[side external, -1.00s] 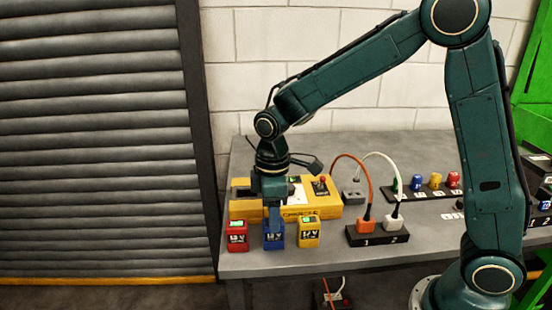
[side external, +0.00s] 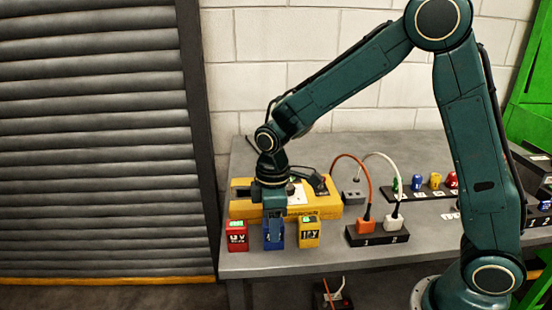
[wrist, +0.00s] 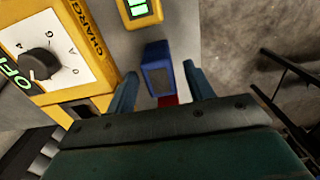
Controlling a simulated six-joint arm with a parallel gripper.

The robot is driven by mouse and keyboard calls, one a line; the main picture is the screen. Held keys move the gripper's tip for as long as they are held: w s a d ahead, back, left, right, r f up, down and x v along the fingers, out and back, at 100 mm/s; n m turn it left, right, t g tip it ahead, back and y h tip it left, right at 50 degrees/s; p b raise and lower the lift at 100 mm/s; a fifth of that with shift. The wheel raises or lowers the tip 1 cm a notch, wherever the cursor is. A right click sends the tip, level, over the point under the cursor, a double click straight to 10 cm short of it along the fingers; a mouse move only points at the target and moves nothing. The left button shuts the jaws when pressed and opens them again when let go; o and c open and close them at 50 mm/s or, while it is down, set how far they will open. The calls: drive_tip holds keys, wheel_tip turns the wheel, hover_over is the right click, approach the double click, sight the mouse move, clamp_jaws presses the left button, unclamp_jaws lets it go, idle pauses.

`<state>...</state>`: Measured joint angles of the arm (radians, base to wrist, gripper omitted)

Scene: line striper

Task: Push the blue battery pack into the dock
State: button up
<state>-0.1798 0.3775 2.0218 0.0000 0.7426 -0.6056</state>
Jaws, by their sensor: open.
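The blue battery pack (side external: 274,242) stands on the bench front between the red and yellow packs. Its top shows between my fingers in the wrist view (wrist: 158,76). My gripper (side external: 274,222) points down over it, and in the wrist view (wrist: 160,80) the open fingers stand on either side of the pack. I cannot tell whether they touch it. The yellow charger housing (side external: 318,212) stands just behind, with a dark recess (side external: 241,192) at its left end that looks like the dock. In the wrist view the housing (wrist: 75,22) has a dial and "CHARGE" lettering.
The red pack (side external: 237,237) and the yellow pack (side external: 309,233) stand close on either side. A black socket block (side external: 377,237) with orange and white plugs is to the right, their cables arching behind it. The bench's front edge is just in front of the packs.

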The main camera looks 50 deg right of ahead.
drive_tip(key=c, duration=0.9)
drive_tip(key=shift+r, duration=0.85)
drive_tip(key=shift+r, duration=1.65)
